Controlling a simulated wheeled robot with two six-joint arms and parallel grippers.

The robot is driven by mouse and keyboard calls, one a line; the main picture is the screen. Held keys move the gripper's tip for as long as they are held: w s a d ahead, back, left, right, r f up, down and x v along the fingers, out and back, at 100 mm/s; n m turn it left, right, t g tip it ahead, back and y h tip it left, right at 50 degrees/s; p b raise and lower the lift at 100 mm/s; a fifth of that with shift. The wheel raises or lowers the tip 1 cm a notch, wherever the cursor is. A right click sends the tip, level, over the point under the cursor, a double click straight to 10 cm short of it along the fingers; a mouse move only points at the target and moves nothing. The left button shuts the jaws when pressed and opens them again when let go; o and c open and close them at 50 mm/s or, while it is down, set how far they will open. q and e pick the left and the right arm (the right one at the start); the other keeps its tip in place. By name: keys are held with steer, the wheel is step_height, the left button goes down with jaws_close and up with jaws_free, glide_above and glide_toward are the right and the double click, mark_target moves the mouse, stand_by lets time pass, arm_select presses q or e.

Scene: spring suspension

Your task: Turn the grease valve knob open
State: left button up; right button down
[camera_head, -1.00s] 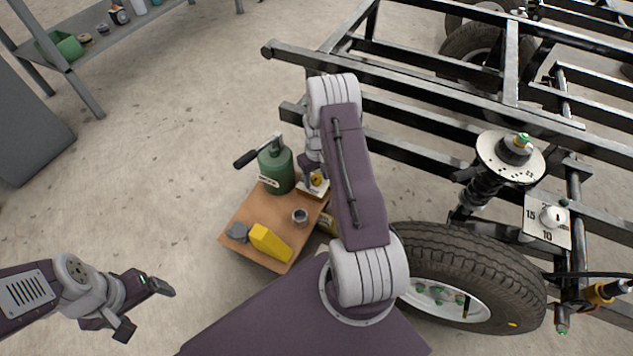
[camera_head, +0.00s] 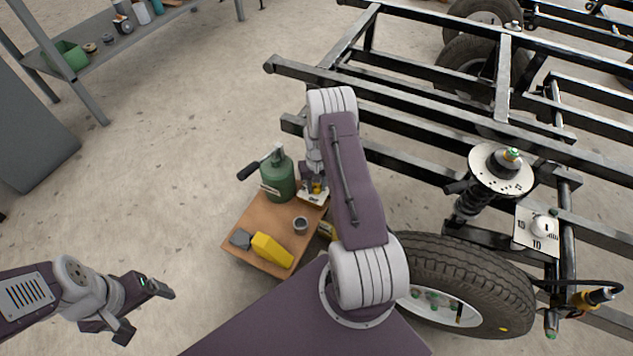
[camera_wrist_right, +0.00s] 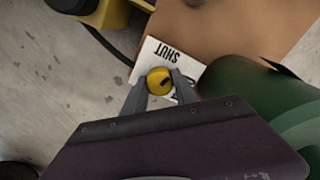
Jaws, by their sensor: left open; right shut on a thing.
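The grease valve knob is a small round yellow knob (camera_wrist_right: 159,81) with a dark mark, on a white plate (camera_wrist_right: 161,53) lettered SHUT; other lettering is partly covered. In the head view the plate (camera_head: 311,198) lies at the back right of a wooden board, and the knob is mostly behind my gripper. My right gripper (camera_wrist_right: 159,86) is shut on the knob, one finger on each side. It also shows in the head view (camera_head: 314,187). My left gripper (camera_head: 147,308) is open and empty at the lower left, away from the board.
The wooden board (camera_head: 246,229) carries a green grease pump (camera_head: 278,178), a yellow block (camera_head: 271,250), a grey block (camera_head: 241,239) and a small tin (camera_head: 300,224). A tyre (camera_head: 468,272) and the dark frame (camera_head: 430,98) stand to the right.

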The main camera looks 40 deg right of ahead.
steer(key=m+p, duration=0.2)
steer(key=m, duration=0.1)
steer(key=shift+r, duration=0.2)
steer(key=m+p, duration=0.2)
steer(key=m, duration=0.1)
steer(key=shift+f+m, duration=0.1)
steer(key=shift+m, duration=0.2)
steer(key=m+p, duration=0.1)
steer(key=m, duration=0.2)
steer(key=m+p, duration=0.1)
steer(key=m, duration=0.3)
steer(key=shift+f+m, duration=0.1)
steer(key=shift+m, duration=0.5)
steer(key=c, duration=1)
jaws_free()
steer(key=shift+o, duration=0.2)
